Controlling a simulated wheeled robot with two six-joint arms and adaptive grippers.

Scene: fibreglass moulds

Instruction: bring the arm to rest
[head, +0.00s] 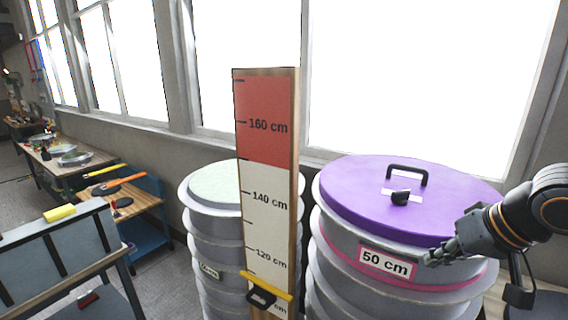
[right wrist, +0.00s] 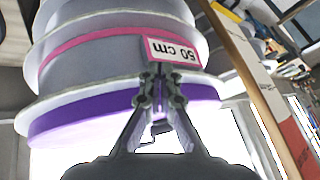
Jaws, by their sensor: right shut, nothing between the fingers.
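My right gripper (head: 440,254) comes in from the right in the head view, in front of the grey ribbed drum with a purple lid (head: 345,195). In the right wrist view the gripper (right wrist: 158,72) is shut and empty, its fingertips near the "50 cm" label (right wrist: 172,51). I cannot tell whether the fingers touch the drum. My left gripper is not in view.
A tall measuring board (head: 267,185) with red and white bands and a yellow slider (head: 266,286) stands left of the drum. A second drum with a pale green top (head: 215,183) is behind it. A workbench (head: 70,160) stands at far left.

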